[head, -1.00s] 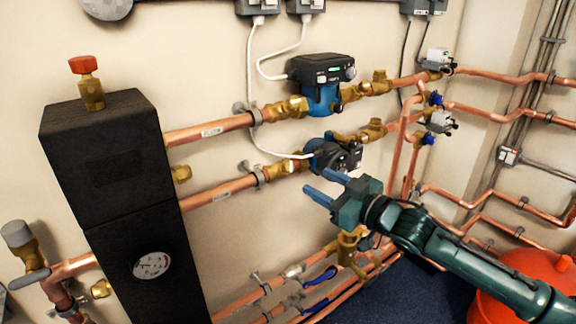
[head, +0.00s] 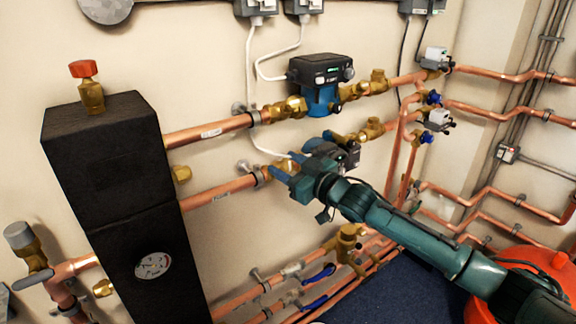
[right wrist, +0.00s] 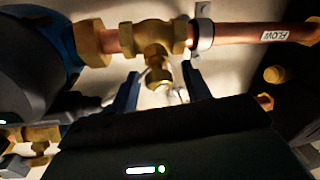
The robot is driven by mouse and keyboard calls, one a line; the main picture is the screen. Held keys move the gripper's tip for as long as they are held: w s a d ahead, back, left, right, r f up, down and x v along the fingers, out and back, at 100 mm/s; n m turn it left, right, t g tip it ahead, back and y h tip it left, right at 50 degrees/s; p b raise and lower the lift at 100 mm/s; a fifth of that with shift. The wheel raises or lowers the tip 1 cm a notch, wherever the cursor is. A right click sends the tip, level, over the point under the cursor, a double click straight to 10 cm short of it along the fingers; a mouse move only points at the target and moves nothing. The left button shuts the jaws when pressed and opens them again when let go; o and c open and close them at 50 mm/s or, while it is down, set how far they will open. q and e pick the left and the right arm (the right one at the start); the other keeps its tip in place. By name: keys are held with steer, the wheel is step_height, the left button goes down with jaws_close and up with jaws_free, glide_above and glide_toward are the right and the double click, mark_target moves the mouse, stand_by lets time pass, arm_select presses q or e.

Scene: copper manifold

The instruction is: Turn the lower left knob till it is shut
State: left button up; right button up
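The lower left knob (right wrist: 158,76) is a small brass stub on a brass valve (right wrist: 150,37) in the lower copper pipe, left of the lower pump (head: 347,155). In the right wrist view it lies between the two fingers. My right gripper (right wrist: 160,88) is open, with a finger on each side of the knob and visible gaps. In the head view my right gripper (head: 284,166) is in front of the valve and hides most of it. I cannot tell how far the fingers reach around the knob. My left gripper is not in view.
The upper pump (head: 320,85) sits just above. A black insulated box (head: 110,160) with a gauge stands to the left. Lower pipes carry blue lever handles (head: 319,277). An orange vessel (head: 545,270) stands at the lower right.

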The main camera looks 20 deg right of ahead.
steer(key=c, duration=0.9)
steer(key=shift+r+n+p, duration=0.25)
steer(key=shift+n+p, duration=0.15)
steer(key=shift+p, duration=0.2)
steer(key=shift+c, duration=0.2)
steer(key=shift+n+g+y+p, duration=0.3)
steer(key=shift+n+y+p, duration=0.1)
steer(key=shift+p, duration=0.05)
steer(key=n+g+y+p, duration=0.1)
steer(key=n+p, duration=0.2)
steer(key=shift+n+g, duration=0.3)
steer(key=shift+f+n+g+y+p, duration=0.2)
steer(key=shift+n+g+y+p, duration=0.1)
steer(key=shift+n+y+p, duration=0.15)
steer(key=shift+f, duration=0.1)
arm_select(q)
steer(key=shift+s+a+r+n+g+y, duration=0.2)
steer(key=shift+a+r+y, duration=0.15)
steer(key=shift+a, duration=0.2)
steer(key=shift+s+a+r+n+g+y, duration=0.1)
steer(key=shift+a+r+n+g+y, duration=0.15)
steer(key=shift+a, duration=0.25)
